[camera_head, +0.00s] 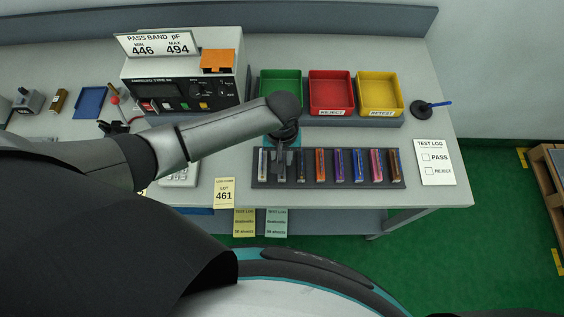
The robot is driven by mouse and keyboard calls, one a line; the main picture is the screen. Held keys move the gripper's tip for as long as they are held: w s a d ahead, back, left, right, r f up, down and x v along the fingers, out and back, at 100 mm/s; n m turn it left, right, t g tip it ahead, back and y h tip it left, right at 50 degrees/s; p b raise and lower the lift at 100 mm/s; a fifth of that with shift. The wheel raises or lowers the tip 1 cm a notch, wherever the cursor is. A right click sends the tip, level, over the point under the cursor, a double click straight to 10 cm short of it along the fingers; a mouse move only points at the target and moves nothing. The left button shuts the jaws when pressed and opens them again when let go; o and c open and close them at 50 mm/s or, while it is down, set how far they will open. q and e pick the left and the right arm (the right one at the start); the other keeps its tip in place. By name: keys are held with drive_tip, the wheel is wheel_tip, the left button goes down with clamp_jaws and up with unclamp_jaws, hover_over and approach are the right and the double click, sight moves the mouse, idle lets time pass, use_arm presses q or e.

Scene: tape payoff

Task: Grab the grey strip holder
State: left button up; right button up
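The grey strip holder (330,186) is a long dark tray on the front part of the bench. It holds a row of upright coloured pieces, among them an orange one (320,165) and a blue one (358,165). My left arm reaches in from the left, and my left gripper (284,172) points down over the left part of the holder, beside a pale-topped piece (263,163). The gripper hides part of the row. Its fingers are too small and dark to tell whether they are apart or touching the holder. My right gripper is not in view.
Behind the holder stand green (281,84), red (331,92) and yellow (379,93) bins. A test meter (183,82) stands at the back left. A test log sheet (435,162) lies to the right, with clear bench between it and the holder.

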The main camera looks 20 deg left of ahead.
use_arm(q)
clamp_jaws()
idle(1.1)
